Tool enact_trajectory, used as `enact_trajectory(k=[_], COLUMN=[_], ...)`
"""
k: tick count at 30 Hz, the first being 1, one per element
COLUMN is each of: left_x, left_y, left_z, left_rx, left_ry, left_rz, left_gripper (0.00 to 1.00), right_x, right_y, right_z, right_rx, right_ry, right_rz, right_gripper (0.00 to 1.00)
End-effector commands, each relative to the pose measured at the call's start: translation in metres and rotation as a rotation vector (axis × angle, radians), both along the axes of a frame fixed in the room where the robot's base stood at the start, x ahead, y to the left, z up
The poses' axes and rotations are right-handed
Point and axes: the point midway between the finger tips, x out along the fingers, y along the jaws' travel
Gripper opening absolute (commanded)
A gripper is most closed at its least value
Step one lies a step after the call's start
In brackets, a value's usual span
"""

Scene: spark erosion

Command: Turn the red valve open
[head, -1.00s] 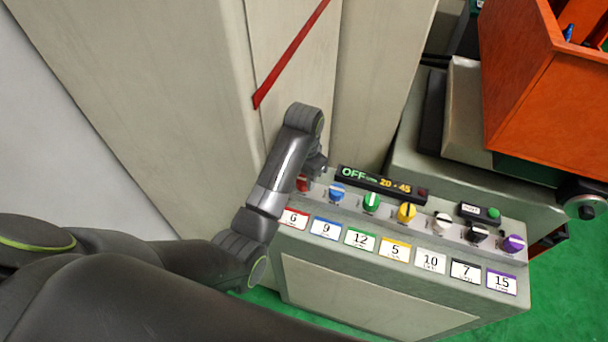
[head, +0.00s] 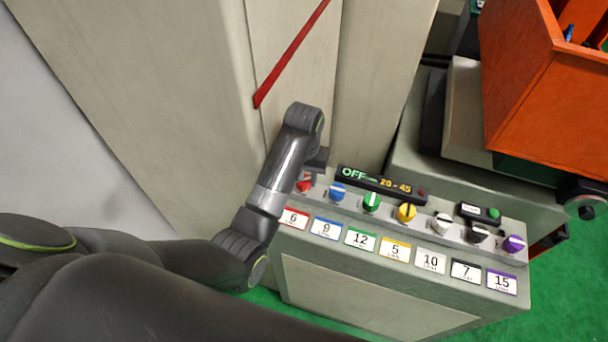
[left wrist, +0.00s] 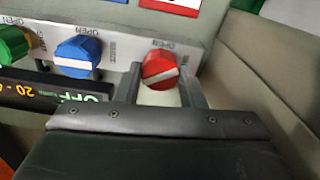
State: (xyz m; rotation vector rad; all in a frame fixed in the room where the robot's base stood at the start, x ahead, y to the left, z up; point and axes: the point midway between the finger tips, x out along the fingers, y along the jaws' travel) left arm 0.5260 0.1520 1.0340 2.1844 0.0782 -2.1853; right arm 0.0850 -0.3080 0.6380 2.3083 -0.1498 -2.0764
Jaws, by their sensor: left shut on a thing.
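The red valve (head: 304,186) is the leftmost knob in a row on the sloped grey panel, above the label marked 6. In the left wrist view the red valve (left wrist: 160,67) is a round knob with a pale bar lying slightly tilted, and "OPEN" is printed beside it. My left gripper (left wrist: 162,80) is shut on the red valve, one finger on each side. In the head view my left gripper (head: 315,170) is partly hidden by its own wrist. My right gripper is not in view.
A blue knob (head: 337,191) sits close to the right of the red valve, then a green knob (head: 371,201) and several more. A display (head: 381,184) reading "OFF" and "20 - 45" stands behind them. A tall grey cabinet wall (head: 180,100) rises at the left.

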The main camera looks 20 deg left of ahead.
Motion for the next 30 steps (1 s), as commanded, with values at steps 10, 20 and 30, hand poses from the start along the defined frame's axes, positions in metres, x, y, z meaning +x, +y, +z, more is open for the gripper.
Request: enact_trajectory(k=[10, 20, 30], left_x=[0.0001, 0.0001, 0.0001], left_y=[0.0001, 0.0002, 0.0003], left_z=[0.0003, 0.0004, 0.0004], left_rx=[0.000, 0.000, 0.000], left_ry=[0.000, -0.001, -0.001], left_rz=[0.330, 0.638, 0.884], left_gripper=[0.13, 0.13, 0.13], right_x=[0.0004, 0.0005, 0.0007], right_y=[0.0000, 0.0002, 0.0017], right_z=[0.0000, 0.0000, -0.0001], right_rx=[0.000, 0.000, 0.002], right_ry=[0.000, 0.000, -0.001], right_rz=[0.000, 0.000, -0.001], right_gripper=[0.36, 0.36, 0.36])
